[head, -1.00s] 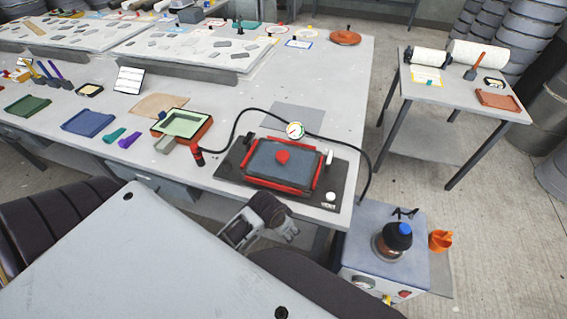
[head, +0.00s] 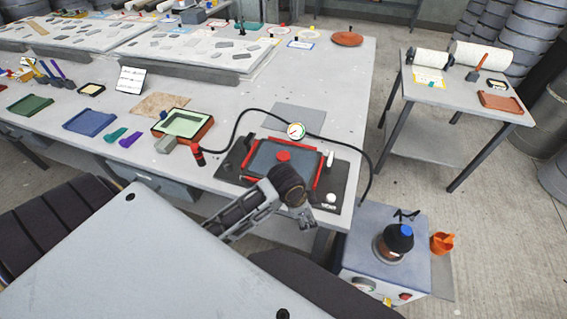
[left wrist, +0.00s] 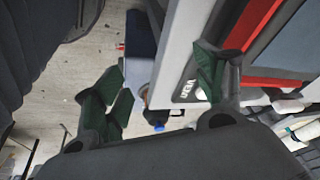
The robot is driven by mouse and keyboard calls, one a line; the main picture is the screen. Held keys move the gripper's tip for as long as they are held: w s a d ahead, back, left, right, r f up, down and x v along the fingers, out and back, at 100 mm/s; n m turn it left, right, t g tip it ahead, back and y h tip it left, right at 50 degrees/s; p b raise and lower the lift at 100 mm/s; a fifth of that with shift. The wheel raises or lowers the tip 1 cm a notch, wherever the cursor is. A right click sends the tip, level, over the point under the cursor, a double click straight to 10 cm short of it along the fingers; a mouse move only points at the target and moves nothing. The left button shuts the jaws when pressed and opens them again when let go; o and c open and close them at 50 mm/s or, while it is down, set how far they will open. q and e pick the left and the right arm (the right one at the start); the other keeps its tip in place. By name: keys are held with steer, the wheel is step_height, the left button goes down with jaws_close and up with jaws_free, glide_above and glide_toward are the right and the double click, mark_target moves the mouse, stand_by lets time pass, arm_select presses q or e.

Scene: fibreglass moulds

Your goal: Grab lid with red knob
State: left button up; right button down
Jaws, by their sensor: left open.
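The lid with the red knob looks to be the flat blue-grey panel (head: 262,160) with a round red knob (head: 284,156) on top. It sits inside a red frame (head: 317,172) on a black board at the table's front edge. My left gripper (head: 306,220) is in front of that board, close to the table edge, and hides part of the frame's front. In the left wrist view its two green-padded fingers (left wrist: 163,80) are apart with nothing between them. A corner of the red frame (left wrist: 250,22) and panel shows at upper right there. My right gripper is out of view.
A gauge (head: 296,130) on a black hose stands behind the frame. A green-lined mould (head: 183,125) lies left of the board.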

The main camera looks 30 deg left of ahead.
mark_target(283, 155)
arm_select(q)
steer(key=w+m, duration=0.1)
steer(key=r+m, duration=0.1)
steer(key=w+m, duration=0.1)
steer(key=shift+w+d+r, duration=0.15)
steer(key=shift+w+d, duration=0.15)
steer(key=shift+w, duration=0.05)
steer(key=w+m, duration=0.1)
steer(key=w+r+m+g, duration=0.1)
steer(key=m, duration=0.1)
steer(key=shift+w+a, duration=0.15)
steer(key=shift+a, duration=0.25)
steer(key=w+a+r+m, duration=0.1)
steer(key=w+a+m, duration=0.1)
steer(key=w+a+r+m+y, duration=0.1)
steer(key=w+a+r, duration=0.1)
steer(key=w+a+r+m+g, duration=0.1)
steer(key=w+a+r+m, duration=0.1)
steer(key=a, duration=0.1)
steer(key=shift+a+r+m, duration=0.1)
steer(key=shift+r+m, duration=0.15)
steer(key=shift+m, duration=0.05)
steer(key=w+a+r+m+g+y, duration=0.1)
steer(key=w+a+r+m, duration=0.2)
steer(key=a+r, duration=0.5)
steer(key=shift+w+a+r, duration=0.3)
steer(key=shift+a+r, duration=0.05)
steer(key=shift+a, duration=0.85)
steer(key=shift+f, duration=0.15)
